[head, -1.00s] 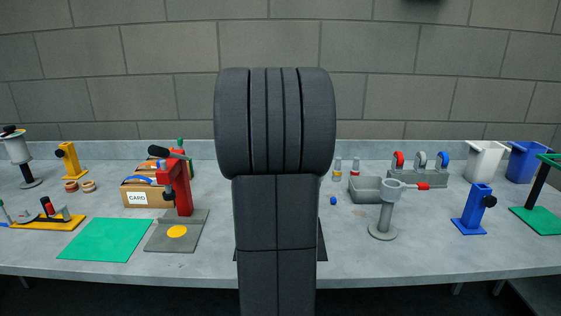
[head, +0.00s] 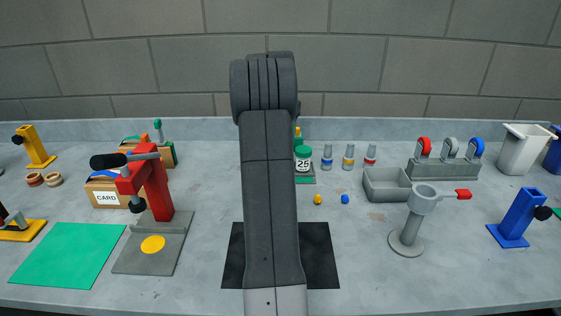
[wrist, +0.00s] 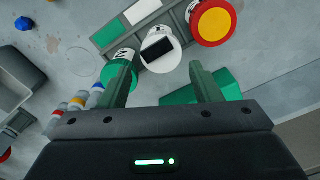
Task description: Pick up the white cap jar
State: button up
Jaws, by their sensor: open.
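The white cap jar (wrist: 158,52) shows in the wrist view from above, with a black rectangle on its round white top. In the head view my arm hides it. My gripper (wrist: 164,84) is open in the wrist view. Its two fingers are spread to either side of the white cap jar's near edge, and nothing is held. The left fingertip is close to the green cap jar (wrist: 118,68); I cannot tell if they touch. In the head view the gripper is hidden behind my arm.
A jar with a red and yellow top (wrist: 212,22) stands to the right of the white one. The green cap jar (head: 303,157), marked 25, shows beside my arm. Small bottles (head: 348,158) and a grey bin (head: 387,185) are to the right. A red press (head: 150,190) stands left.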

notch_tip(320, 180, down, 9)
jog(key=shift+r+p, duration=0.15)
jog(key=shift+p, duration=0.3)
jog(key=c, duration=0.7)
